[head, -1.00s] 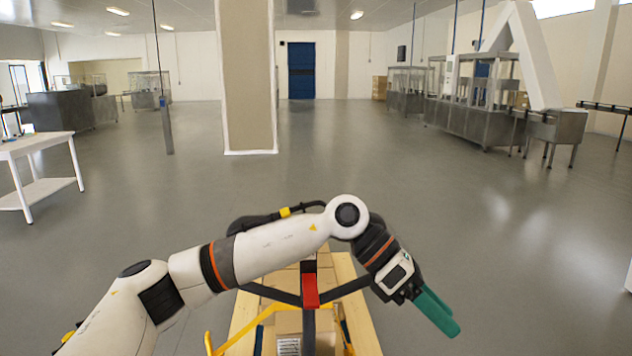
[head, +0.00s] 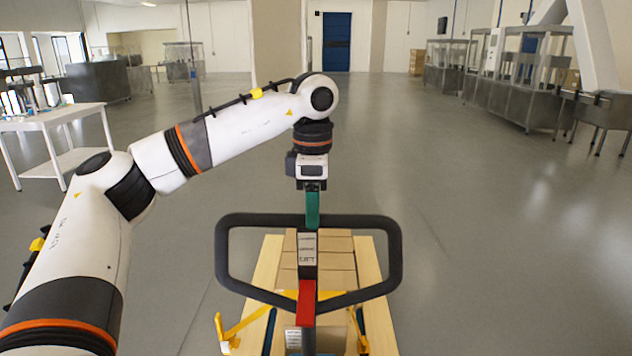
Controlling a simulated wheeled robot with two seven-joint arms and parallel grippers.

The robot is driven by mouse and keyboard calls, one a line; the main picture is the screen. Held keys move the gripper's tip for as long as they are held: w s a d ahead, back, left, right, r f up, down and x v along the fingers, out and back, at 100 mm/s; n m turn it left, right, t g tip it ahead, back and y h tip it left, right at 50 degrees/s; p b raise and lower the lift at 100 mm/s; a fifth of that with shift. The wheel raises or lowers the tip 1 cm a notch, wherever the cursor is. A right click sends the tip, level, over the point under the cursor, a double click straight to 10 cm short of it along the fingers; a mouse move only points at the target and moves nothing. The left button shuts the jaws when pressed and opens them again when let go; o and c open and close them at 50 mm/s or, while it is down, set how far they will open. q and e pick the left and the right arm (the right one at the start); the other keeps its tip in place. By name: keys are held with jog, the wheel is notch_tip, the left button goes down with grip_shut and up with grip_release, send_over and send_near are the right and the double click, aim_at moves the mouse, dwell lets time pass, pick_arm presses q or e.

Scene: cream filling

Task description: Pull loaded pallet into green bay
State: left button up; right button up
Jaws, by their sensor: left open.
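The loaded pallet (head: 368,270) is in the head view at the bottom middle, a wooden pallet with brown cardboard boxes (head: 337,262) on it. A pallet jack stands at its near side, with yellow parts (head: 238,325). Its black loop handle (head: 394,250) with a red lever (head: 306,303) rises in front of the load. My left gripper (head: 312,222) has green fingers and points down at the top bar of the handle, at its middle. It is open; whether the fingers touch the bar I cannot tell. My right gripper is out of view. No green bay shows.
A white table (head: 55,118) stands at the left and a wide pillar (head: 277,40) behind. Steel machines (head: 510,85) line the right side. A blue door (head: 336,42) is in the far wall. The grey floor (head: 480,220) around the pallet is clear.

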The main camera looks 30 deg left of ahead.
aim_at(314, 237)
pick_arm(q)
jog(key=f, duration=0.4)
jog(key=f+p, duration=0.1)
jog(key=f, duration=0.1)
jog(key=shift+w, duration=0.25)
jog(key=shift+f, duration=0.65)
jog(key=shift+c, duration=0.5)
grip_shut()
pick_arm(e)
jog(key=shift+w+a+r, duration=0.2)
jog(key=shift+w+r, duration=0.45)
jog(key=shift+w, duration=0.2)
pick_arm(q)
jog(key=c, duration=0.5)
grip_release()
grip_shut()
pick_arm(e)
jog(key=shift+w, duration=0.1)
